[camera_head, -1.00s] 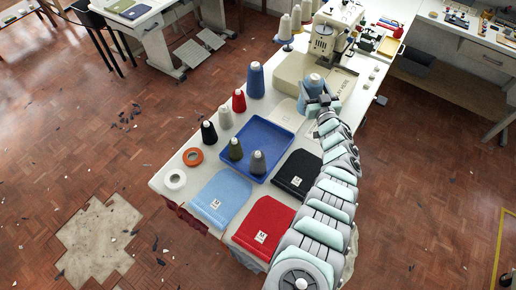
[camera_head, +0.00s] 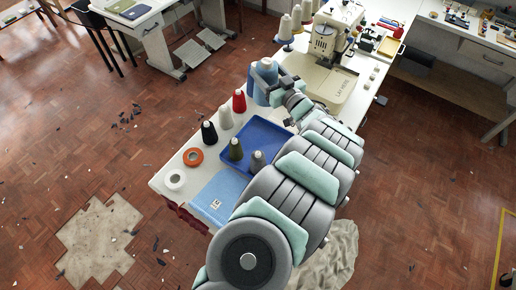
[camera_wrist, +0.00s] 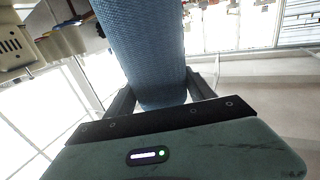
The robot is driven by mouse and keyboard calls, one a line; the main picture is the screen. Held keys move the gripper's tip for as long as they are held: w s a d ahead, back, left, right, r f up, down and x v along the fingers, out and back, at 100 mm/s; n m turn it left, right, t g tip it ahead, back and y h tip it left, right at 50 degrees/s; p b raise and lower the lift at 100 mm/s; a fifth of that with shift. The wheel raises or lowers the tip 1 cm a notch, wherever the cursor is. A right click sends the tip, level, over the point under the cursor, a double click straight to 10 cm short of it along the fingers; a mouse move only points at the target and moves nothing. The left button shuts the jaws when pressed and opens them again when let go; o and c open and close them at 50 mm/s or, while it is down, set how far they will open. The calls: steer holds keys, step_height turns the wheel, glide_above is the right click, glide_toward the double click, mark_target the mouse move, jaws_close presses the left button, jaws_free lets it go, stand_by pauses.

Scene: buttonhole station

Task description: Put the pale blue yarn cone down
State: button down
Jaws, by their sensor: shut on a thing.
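The pale blue yarn cone (camera_head: 263,88) is upright in my gripper (camera_head: 275,86), near the back left edge of the white table, by the darker blue cone (camera_head: 251,78), which it partly hides. In the wrist view the held cone's ribbed blue side (camera_wrist: 145,45) fills the space between the two dark fingers (camera_wrist: 160,98). My gripper is shut on it. I cannot tell whether its base touches the table.
A red cone (camera_head: 239,101), a white cone (camera_head: 225,117) and a black cone (camera_head: 209,133) stand along the left edge. A blue tray (camera_head: 229,160) holds two cones. The sewing machine (camera_head: 325,40) stands behind right. My arm covers the table's front right.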

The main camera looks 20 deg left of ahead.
steer(key=shift+s+a+r, duration=0.5)
steer(key=shift+a+r, duration=0.05)
steer(key=shift+a, duration=0.05)
steer(key=shift+s+a+f, duration=0.1)
steer(key=shift+s+a, duration=0.1)
step_height(320, 180, down, 20)
steer(key=b, duration=0.6)
steer(key=shift+r+n+g+y, duration=0.25)
steer(key=shift+n+g+y, duration=0.05)
steer(key=shift+g, duration=0.1)
steer(key=shift+b, duration=0.3)
steer(key=shift+f, duration=0.25)
steer(key=shift+c, duration=1.6)
jaws_free()
steer(key=shift+r, duration=0.1)
